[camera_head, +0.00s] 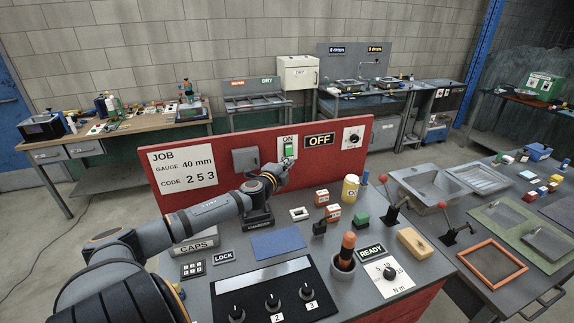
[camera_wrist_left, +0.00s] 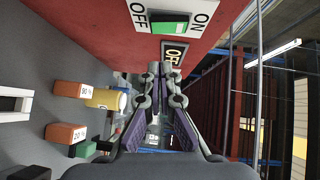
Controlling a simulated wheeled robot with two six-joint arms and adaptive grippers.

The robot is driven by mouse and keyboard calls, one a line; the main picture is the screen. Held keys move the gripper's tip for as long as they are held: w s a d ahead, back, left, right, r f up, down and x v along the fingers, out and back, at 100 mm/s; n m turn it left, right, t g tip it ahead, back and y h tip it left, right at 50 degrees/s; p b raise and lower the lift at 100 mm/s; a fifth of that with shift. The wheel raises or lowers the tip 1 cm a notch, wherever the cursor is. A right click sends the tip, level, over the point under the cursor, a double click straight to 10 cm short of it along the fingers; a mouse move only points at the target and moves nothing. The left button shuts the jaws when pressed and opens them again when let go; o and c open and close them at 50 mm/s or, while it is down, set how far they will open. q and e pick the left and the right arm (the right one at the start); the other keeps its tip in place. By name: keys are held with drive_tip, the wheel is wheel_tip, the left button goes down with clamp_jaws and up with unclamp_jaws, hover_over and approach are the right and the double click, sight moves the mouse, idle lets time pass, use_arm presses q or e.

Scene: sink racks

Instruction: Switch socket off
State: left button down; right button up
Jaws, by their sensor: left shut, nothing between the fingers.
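The socket switch is a white plate with a lit green rocker (camera_head: 290,151) on the red upright panel, with ON printed above it. In the left wrist view the green rocker (camera_wrist_left: 170,24) sits at the top, between the words OFF and ON. My left gripper (camera_head: 283,168) is just below the switch in the head view and hides the plate's lower part. In the wrist view its fingertips (camera_wrist_left: 160,72) are together, with nothing between them, pointing toward the panel. I cannot tell whether they touch the plate. My right gripper is not in view.
A black OFF sign (camera_head: 319,140), a knob plate (camera_head: 353,138) and a grey box (camera_head: 245,159) are on the panel near the switch. Below, the bench holds a yellow cylinder (camera_head: 350,188), orange-and-white blocks (camera_head: 322,197) and a red-knobbed lever (camera_head: 388,198).

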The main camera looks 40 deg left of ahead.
sight(292, 153)
use_arm(q)
drive_tip(key=w+a, duration=0.1)
drive_tip(key=w+a+p, duration=0.2)
drive_tip(key=shift+w+a+f, duration=0.2)
drive_tip(key=shift+a+f, duration=0.1)
drive_tip(key=shift+a, duration=0.1)
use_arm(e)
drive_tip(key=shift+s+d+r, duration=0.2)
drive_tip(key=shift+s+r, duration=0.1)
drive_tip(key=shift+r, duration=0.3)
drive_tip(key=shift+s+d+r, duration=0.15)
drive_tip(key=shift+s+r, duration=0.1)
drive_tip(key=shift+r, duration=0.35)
